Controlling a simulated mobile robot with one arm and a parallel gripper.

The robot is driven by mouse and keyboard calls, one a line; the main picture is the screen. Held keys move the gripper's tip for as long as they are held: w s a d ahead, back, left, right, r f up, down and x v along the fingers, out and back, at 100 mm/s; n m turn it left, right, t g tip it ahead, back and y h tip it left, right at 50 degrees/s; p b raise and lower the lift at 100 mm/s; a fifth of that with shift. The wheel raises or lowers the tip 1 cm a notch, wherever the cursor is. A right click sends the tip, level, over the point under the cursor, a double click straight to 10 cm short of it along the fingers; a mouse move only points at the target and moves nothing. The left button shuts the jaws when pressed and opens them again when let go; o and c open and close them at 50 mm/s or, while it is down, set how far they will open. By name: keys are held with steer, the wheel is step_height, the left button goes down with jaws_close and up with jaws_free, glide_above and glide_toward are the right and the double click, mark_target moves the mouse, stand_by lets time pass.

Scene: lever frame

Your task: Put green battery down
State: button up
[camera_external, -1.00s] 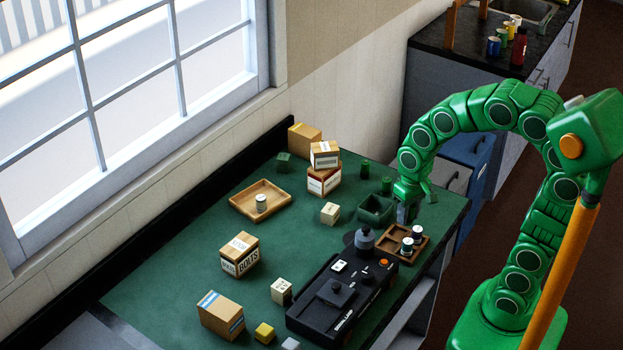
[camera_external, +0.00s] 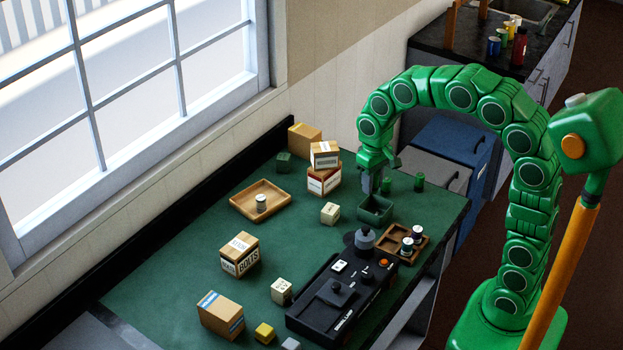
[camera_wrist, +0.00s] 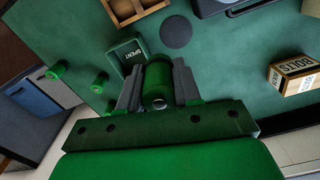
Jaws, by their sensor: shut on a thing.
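My gripper (camera_external: 370,192) points down just above or beside the green bin (camera_external: 375,210) at the back right of the table. In the wrist view my gripper (camera_wrist: 158,98) has its two grey fingers closed on a green battery (camera_wrist: 158,80), seen end-on. The bin, labelled SPENT (camera_wrist: 128,50), lies just beyond the battery, and I cannot tell whether they overlap in height. In the external view I cannot make out the held battery. Two other green cylinders stand nearby (camera_external: 386,186) (camera_external: 419,181).
A black joystick console (camera_external: 330,300) stands in front. A light wooden tray (camera_external: 240,203) holds one battery. Stacked boxes (camera_external: 324,178) stand left of my gripper.

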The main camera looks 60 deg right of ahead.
steer(key=w+f, duration=0.4)
steer(key=w, duration=0.5)
glide_above(330, 209)
steer(key=s, duration=0.1)
step_height(330, 209, down, 4)
steer(key=shift+s+f, duration=0.1)
steer(key=shift+f, duration=0.05)
steer(key=shift+w+f, duration=0.7)
steer(key=shift+f, duration=1.6)
steer(key=o, duration=1.1)
steer(key=shift+f, duration=0.1)
